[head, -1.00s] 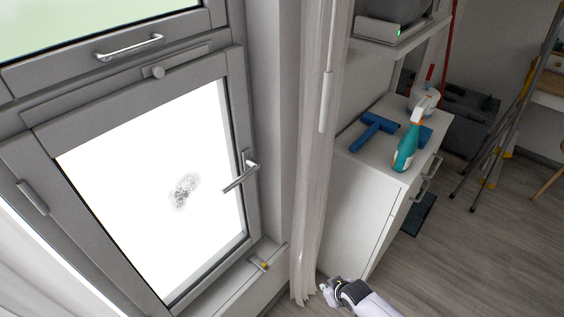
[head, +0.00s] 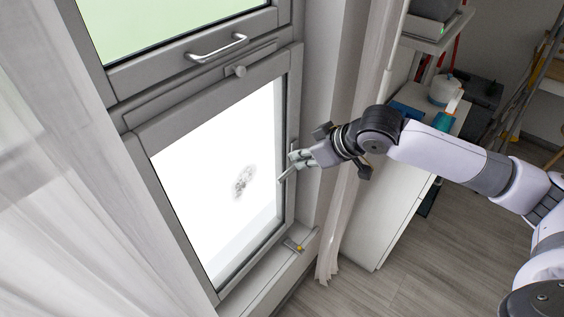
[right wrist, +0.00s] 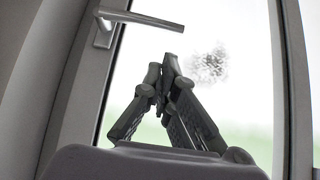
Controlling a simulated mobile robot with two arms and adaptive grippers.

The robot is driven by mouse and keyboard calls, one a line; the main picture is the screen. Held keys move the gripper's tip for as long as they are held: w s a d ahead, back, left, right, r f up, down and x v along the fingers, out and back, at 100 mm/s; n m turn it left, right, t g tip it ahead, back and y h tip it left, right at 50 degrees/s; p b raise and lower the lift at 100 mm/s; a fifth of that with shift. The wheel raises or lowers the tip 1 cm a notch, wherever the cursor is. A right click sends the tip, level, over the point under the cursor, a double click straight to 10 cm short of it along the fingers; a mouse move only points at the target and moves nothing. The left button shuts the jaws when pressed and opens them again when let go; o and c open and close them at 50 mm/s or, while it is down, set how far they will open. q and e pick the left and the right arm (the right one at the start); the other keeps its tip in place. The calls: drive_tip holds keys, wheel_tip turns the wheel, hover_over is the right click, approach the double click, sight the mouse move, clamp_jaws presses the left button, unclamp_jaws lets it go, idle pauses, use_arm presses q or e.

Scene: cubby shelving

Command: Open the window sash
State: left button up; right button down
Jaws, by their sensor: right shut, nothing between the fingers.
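The lower window sash (head: 200,112) has a grey frame and a bright pane, and it looks closed. Its silver lever handle (head: 285,177) is on the right side of the frame, partly hidden by my right gripper (head: 298,157). In the right wrist view the handle (right wrist: 146,20) lies sideways, its lever pointing right. There my right gripper (right wrist: 163,68) is shut and empty, its fingertips in front of the pane and below the lever in the picture, with a gap showing. My left gripper is not in view.
White curtains hang left (head: 50,200) and right (head: 338,225). A white cabinet (head: 372,225) stands right, with floor in front.

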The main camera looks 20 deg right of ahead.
drive_tip(key=p+x, duration=0.1)
drive_tip(key=x, duration=0.8)
drive_tip(key=shift+w+f, duration=0.25)
drive_tip(key=shift+w, duration=0.1)
drive_tip(key=shift+s, duration=0.15)
